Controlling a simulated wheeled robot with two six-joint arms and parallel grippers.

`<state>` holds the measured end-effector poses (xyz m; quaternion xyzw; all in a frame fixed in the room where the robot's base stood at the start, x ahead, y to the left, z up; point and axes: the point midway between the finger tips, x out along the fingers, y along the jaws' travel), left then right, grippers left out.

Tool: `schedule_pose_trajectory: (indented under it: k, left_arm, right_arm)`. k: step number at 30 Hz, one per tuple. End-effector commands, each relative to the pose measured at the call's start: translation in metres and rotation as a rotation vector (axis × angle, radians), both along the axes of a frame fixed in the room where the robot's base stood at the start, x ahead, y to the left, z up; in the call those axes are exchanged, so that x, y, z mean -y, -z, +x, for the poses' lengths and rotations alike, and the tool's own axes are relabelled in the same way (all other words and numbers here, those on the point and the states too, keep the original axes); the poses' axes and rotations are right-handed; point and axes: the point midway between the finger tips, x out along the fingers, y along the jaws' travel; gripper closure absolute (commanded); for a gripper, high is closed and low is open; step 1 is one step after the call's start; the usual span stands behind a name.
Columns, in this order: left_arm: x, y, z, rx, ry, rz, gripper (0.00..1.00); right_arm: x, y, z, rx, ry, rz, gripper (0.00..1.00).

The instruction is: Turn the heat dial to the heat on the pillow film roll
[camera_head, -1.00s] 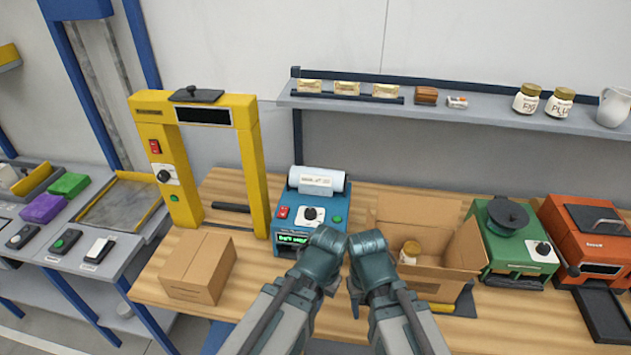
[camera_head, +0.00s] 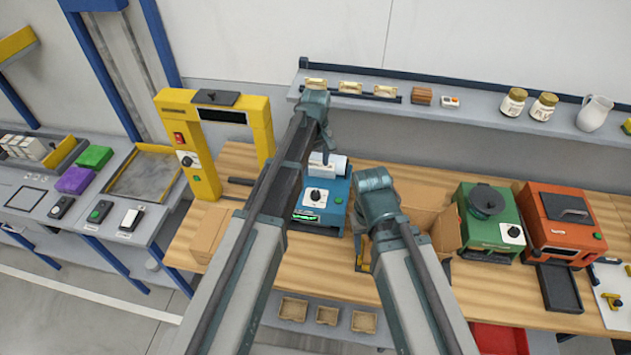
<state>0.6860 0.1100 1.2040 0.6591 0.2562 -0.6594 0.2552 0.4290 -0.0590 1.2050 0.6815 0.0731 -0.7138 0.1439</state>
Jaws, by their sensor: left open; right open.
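The blue film machine (camera_head: 338,220) stands on the wooden bench with a white film roll (camera_head: 335,166) on top. The roll carries a label, but its print is too small to read. The heat dial (camera_head: 316,195) is a black knob on a white plate on the machine's front. A lit green display (camera_head: 306,217) sits below it; its text is unreadable. My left gripper (camera_head: 324,154) hangs in front of the roll, above the dial and apart from it; it is open. My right gripper (camera_head: 360,250), open, is low beside the machine's right side, mostly hidden by its own wrist.
A yellow frame (camera_head: 262,135) stands left of the machine. A closed carton (camera_head: 207,232) is partly behind my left arm. An open carton (camera_head: 445,230) is behind my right arm. Green (camera_head: 475,240) and orange (camera_head: 555,240) machines stand further right. A shelf (camera_head: 450,112) runs behind.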

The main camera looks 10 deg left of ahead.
Motion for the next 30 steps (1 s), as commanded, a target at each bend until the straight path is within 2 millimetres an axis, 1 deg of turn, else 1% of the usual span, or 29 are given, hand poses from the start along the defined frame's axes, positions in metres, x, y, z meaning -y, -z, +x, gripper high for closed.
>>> schedule_pose_trajectory:
  k: [1,8,14,20,30]
  left_arm:
    - [-0.001,-0.003,0.003,0.001,-0.009,-0.001,0.24]
    - [-0.001,0.001,0.002,0.001,-0.013,-0.001,0.24]
    - [-0.001,0.013,0.002,0.001,-0.012,-0.001,0.24]
    - [-0.001,0.037,0.002,0.001,-0.011,-0.001,0.24]
    - [-0.001,0.085,0.002,0.001,-0.011,-0.001,0.24]
  right_arm:
    - [0.000,-0.003,0.000,0.000,0.000,0.000,0.50]
    - [0.000,0.001,0.000,0.000,0.000,0.000,0.50]
    - [0.000,0.013,0.000,0.000,-0.005,-0.001,0.50]
    - [0.000,0.037,0.000,0.000,-0.015,-0.001,0.50]
    - [0.000,0.085,0.001,0.002,-0.010,-0.001,0.50]
